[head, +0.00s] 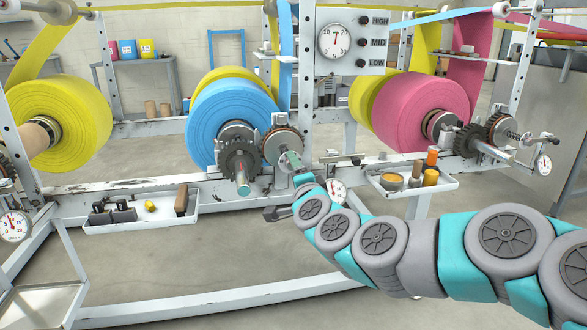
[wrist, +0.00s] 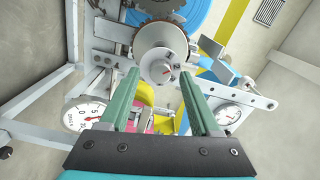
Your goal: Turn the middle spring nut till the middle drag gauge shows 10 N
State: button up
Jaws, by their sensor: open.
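A white dial with a red needle (wrist: 85,114) shows at the left of the wrist view.
A blue roll (head: 230,112) stands between a yellow roll (head: 80,120) and a pink roll (head: 425,105). A large dial (head: 336,41) hangs above with HIGH, MID and LOW lamps. Trays (head: 120,225) of small parts line the frame. Toothed wheels (head: 238,158) sit close to my gripper.

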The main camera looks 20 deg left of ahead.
jog(key=v, duration=0.6)
jog(key=shift+s+d, duration=0.15)
jog(key=shift+s, duration=0.15)
jog(key=s+d+f+n+g+h+p, duration=0.25)
jog(key=s+d+f+n+g, duration=0.25)
jog(key=s+d, duration=0.25)
jog(key=s+d+f+n+g+h+p, duration=0.1)
jog(key=s+d+f+n+g+p, duration=0.2)
jog(key=s+d+f+n+g, duration=0.35)
jog(key=s+d+m+g+h+p, duration=0.2)
jog(key=s+d+g+h, duration=0.3)
jog(key=s+d, duration=1.4)
jog(key=s, duration=0.2)
jog(key=shift+s+d+g+h+p, duration=0.3)
jog(key=shift+s+d+g+h, duration=0.05)
jog(key=shift+d, duration=0.05)
